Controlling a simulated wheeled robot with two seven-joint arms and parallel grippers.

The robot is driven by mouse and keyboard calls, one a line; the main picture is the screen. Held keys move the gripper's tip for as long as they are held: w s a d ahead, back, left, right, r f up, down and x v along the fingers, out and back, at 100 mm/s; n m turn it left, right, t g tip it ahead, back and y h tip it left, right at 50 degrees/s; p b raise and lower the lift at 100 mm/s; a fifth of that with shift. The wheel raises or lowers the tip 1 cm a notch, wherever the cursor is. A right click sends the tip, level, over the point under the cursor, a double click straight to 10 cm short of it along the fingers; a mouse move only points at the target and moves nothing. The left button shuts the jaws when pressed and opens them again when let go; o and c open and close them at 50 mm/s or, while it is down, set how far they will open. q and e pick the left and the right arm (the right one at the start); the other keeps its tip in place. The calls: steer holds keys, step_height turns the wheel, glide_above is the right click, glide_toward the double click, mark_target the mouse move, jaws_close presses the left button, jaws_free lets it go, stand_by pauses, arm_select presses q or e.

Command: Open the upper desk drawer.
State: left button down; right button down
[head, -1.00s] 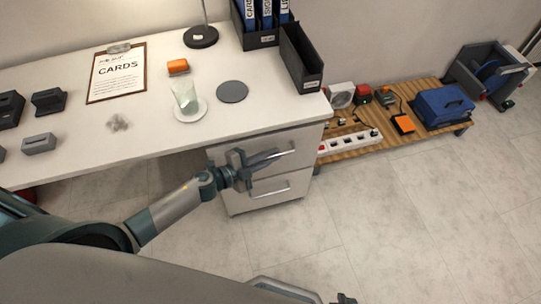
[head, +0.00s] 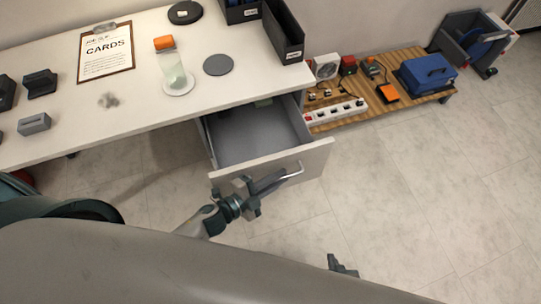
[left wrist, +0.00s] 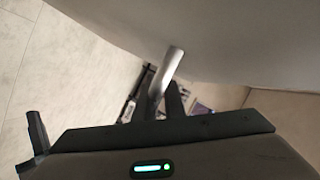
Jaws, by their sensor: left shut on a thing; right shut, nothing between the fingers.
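The upper desk drawer (head: 255,140) is pulled well out from under the desk top in the head view, and its grey inside shows. Its front panel (head: 314,158) faces me and carries a bar handle (head: 297,172). My left gripper (head: 278,180) is shut on the handle, at the front of the drawer. In the left wrist view the handle (left wrist: 172,65) is between the fingers of my left gripper (left wrist: 160,100). My right gripper (head: 343,267) is partly visible at the bottom of the head view, shut and empty, away from the drawer. The lower drawer is hidden.
The white desk (head: 130,100) holds a clipboard (head: 106,52), a glass (head: 175,78) with an orange thing at its top, a grey disc (head: 217,65) and dark file holders (head: 283,32). A low wooden platform (head: 410,98) stands right. The floor right of the drawer is clear.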

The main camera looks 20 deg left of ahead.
arm_select(q)
steer(key=s+d, duration=0.7)
steer(key=s, duration=0.4)
steer(key=shift+s+d+b, duration=0.25)
steer(key=shift+d+b, duration=0.05)
steer(key=shift+d, duration=0.05)
steer(key=c, duration=2.1)
jaws_free()
